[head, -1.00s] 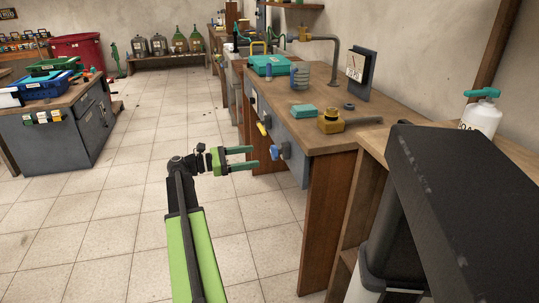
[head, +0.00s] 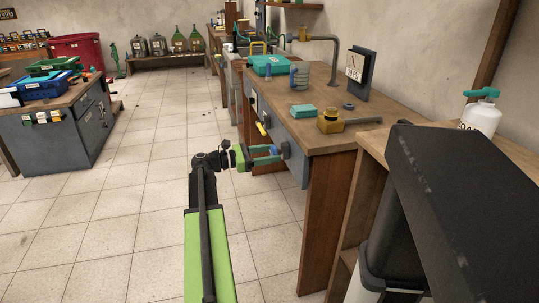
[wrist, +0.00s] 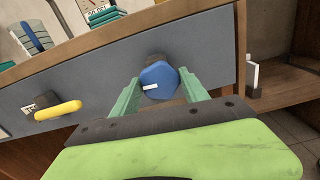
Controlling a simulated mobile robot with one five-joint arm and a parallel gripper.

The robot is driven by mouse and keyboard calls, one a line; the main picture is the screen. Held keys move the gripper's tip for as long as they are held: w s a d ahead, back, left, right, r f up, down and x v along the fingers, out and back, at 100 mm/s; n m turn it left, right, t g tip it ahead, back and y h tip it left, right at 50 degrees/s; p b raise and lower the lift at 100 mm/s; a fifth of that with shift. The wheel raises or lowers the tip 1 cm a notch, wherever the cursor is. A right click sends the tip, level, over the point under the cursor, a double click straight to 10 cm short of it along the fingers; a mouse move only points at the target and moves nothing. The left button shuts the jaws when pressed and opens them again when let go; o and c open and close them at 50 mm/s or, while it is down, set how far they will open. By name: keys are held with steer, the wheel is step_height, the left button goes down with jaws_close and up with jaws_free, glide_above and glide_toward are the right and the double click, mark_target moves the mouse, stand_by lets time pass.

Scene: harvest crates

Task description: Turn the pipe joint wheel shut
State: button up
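The wheel is a blue knob with a white mark (wrist: 159,81) on the grey front panel of the workbench. It also shows in the head view (head: 275,150), partly hidden by my fingers. My gripper (head: 268,156) has reached the panel from the left. In the wrist view my gripper's two green fingers (wrist: 161,84) stand apart, one on each side of the blue knob. The gaps beside the knob are small; I cannot tell whether either finger touches it. The white mark lies nearly level on the left half of the knob's face.
A yellow lever handle (wrist: 58,110) sits on the same panel left of the knob. The workbench top (head: 340,135) holds a yellow-brown tool (head: 332,121) and a teal box (head: 303,111). A black-topped bin stands at right.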

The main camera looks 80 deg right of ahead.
steer(key=c, duration=0.6)
steer(key=shift+m, duration=0.4)
steer(key=m, duration=0.5)
steer(key=shift+a+m, duration=0.1)
steer(key=shift+m, duration=0.3)
steer(key=m, duration=0.5)
steer(key=shift+f+m, duration=0.1)
steer(key=shift+m, duration=2.7)
steer(key=o, duration=1.4)
